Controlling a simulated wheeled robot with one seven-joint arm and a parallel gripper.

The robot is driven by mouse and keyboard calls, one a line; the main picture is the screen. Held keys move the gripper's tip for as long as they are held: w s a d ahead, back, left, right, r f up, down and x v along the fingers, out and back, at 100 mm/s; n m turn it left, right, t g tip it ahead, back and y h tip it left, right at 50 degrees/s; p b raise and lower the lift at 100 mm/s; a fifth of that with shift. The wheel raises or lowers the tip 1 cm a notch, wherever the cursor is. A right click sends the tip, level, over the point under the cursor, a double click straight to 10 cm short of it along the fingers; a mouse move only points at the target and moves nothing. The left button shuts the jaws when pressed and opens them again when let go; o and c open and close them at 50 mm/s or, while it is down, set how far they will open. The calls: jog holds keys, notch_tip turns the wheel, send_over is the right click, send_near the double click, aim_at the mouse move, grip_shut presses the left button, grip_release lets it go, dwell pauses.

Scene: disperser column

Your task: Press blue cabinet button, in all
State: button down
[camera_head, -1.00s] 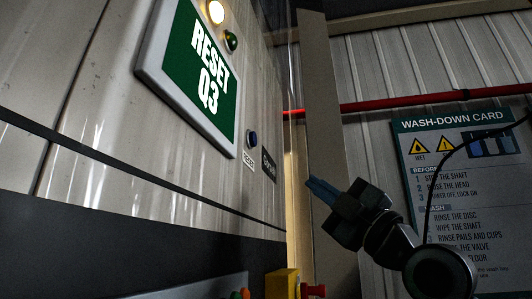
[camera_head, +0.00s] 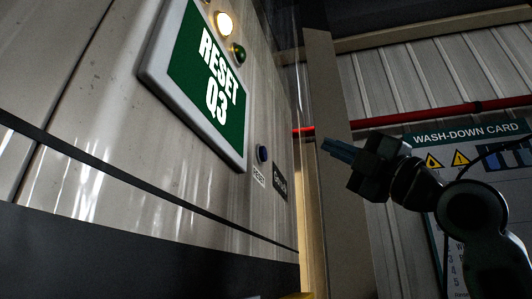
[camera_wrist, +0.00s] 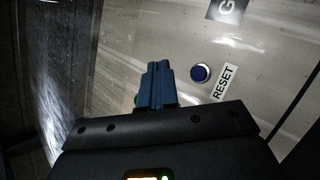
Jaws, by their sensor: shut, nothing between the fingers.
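The blue button (camera_head: 262,153) sits on the pale cabinet face, below and right of the green "RESET Q3" screen (camera_head: 207,80). A small RESET label (camera_head: 258,177) is under it. In the wrist view the blue button (camera_wrist: 200,73) has a light ring, and the RESET label (camera_wrist: 223,82) is beside it on the right. My gripper (camera_head: 328,146) is shut and empty, to the right of the button and apart from it in the head view. In the wrist view its blue fingers (camera_wrist: 158,68) point toward the cabinet, left of the button.
A dark plate (camera_head: 280,182) is right of the button. A red pipe (camera_head: 420,117) and a wash-down card (camera_head: 470,137) are on the wall behind my arm.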

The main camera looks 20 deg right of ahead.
jog(key=w+a+p, duration=0.2)
jog(key=w+a, duration=0.3)
jog(key=a, duration=0.2)
dwell(2.2)
jog(key=shift+w+a, duration=0.2)
jog(key=shift+a, duration=0.1)
jog(key=shift+w+a, duration=0.35)
jog(key=shift+a, duration=0.05)
dwell(0.9)
jog(key=shift+s+d, duration=0.1)
dwell(0.3)
jog(key=shift+s+d+b, duration=0.5)
jog(key=shift+d+b, duration=0.05)
jog(key=shift+d, duration=0.05)
jog(key=shift+s+d+b, duration=0.45)
jog(key=shift+s+d, duration=0.3)
jog(key=shift+d, duration=0.3)
jog(key=shift+s+d+b, duration=0.4)
jog(key=shift+s+d, duration=0.3)
jog(key=shift+d, duration=0.3)
